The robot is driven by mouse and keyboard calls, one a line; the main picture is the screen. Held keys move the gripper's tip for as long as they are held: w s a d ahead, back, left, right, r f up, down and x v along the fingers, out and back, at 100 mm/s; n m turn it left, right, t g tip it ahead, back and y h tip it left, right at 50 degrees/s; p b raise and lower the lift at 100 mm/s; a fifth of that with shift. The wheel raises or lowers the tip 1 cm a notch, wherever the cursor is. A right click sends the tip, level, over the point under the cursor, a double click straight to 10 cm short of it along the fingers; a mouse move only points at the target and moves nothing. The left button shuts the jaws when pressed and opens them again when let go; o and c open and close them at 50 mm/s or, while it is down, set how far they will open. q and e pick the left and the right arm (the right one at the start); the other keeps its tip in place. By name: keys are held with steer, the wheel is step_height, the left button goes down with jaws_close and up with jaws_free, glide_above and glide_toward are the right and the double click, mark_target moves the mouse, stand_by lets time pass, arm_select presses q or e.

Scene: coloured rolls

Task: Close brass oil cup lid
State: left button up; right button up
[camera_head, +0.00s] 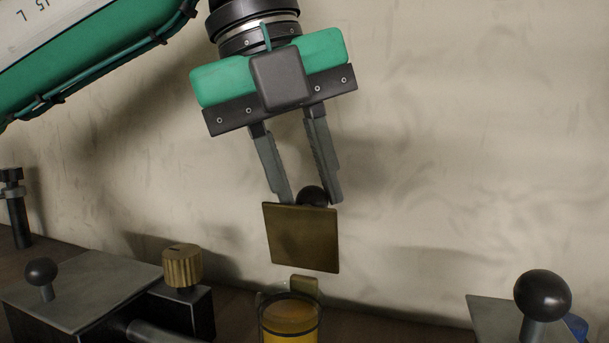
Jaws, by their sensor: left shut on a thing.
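A square brass lid (302,238) stands nearly upright and tilted a little, above and behind the oil cup. A black ball knob (312,196) sits at the lid's top edge, partly hidden behind it. The oil cup (290,318) is a clear round cup with yellow oil and a dark rim, at the bottom middle, cut off by the picture's edge. A small brass hinge piece (304,286) stands at its back rim. My left gripper (311,198) points down with its fingers shut on the black knob. My right gripper is not in view.
A grey plate with a black ball knob (41,271) and a knurled brass knob (182,266) on a dark block stand at left. A large black ball knob (542,295) stands at right. A pale wall (470,150) is behind. Space right of the lid is clear.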

mark_target(310, 247)
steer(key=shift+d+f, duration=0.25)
